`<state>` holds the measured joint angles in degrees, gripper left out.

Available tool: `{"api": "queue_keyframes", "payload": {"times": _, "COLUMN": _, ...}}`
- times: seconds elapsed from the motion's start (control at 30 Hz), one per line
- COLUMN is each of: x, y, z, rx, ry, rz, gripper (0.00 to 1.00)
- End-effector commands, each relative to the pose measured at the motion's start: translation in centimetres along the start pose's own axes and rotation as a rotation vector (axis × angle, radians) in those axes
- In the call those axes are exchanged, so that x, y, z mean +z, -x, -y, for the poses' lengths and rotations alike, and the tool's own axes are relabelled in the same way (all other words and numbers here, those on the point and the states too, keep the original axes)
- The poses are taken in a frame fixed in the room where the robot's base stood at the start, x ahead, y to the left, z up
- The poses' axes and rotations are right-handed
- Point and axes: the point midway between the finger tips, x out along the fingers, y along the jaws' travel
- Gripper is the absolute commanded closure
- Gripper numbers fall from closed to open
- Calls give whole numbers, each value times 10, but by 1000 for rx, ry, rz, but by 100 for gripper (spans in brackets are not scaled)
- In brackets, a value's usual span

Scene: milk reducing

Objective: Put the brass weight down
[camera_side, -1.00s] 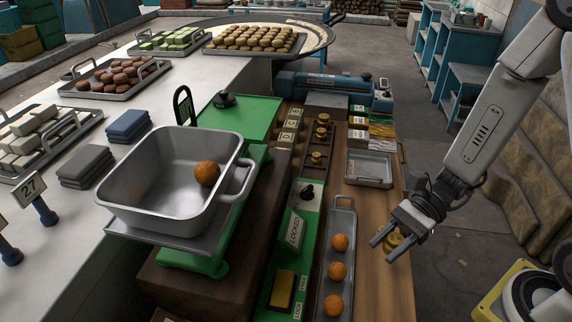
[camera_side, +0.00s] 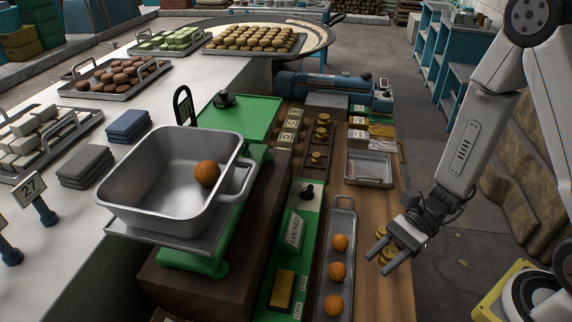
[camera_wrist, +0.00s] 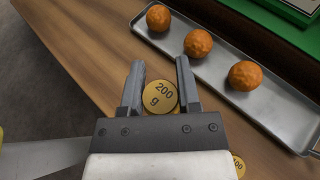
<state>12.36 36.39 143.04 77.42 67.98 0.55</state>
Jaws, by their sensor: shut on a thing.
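A round brass weight marked "200 g" (camera_wrist: 160,96) sits between the two fingers of my gripper (camera_wrist: 160,72) in the wrist view, and the fingers are shut on it. In the side view my gripper (camera_side: 377,260) points down at the right part of the wooden bench, to the right of the orange balls. Brass shows between and beside its fingers there, partly hidden by them. A second brass weight (camera_wrist: 238,165) shows at the lower edge of the wrist view, mostly cut off. Whether the held weight touches the bench is hard to tell.
A narrow metal tray (camera_side: 324,292) with three orange balls lies left of my gripper. A green scale holds a grey pan (camera_side: 150,205) with one orange ball. Smaller brass weights (camera_side: 322,132) stand farther back. Bare wood (camera_side: 376,205) lies beyond my gripper.

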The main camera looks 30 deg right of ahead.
Motion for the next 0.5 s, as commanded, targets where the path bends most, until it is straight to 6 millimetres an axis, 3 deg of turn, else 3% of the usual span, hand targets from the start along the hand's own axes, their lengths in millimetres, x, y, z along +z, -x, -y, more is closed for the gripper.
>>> {"api": "queue_keyframes", "payload": {"times": 0.5, "x": -30, "y": -12, "z": 0, "rx": 1, "ry": -2, "rz": 1, "gripper": 100}}
